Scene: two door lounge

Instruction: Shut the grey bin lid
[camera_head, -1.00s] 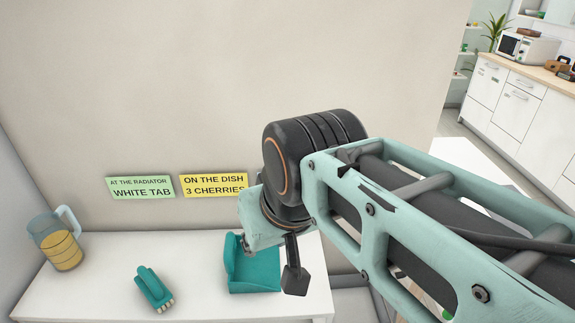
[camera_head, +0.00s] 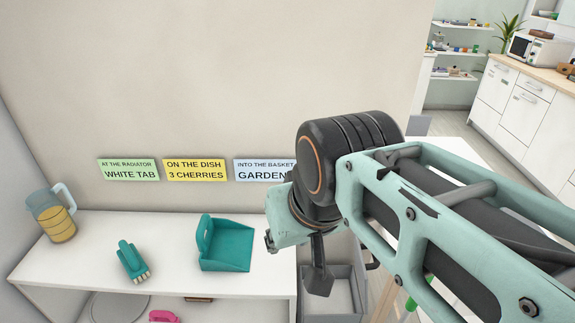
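A grey bin (camera_head: 345,292) stands on the floor just right of the white table, partly behind my arm. Its top is open and I see into it. A grey upright panel shows at its back, but I cannot tell whether this is the raised lid or the bin's back wall. My gripper (camera_head: 318,280) points down in front of the bin's left side. One dark finger-like part shows; the rest is hidden by my wrist. I see nothing held, and cannot tell whether it touches the bin.
The white table (camera_head: 190,280) holds a jug (camera_head: 52,213), a teal brush (camera_head: 132,262) and a teal dustpan (camera_head: 226,246). Notes, including a yellow one (camera_head: 195,170), are on the wall behind. A pink thing (camera_head: 163,317) lies below the tabletop.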

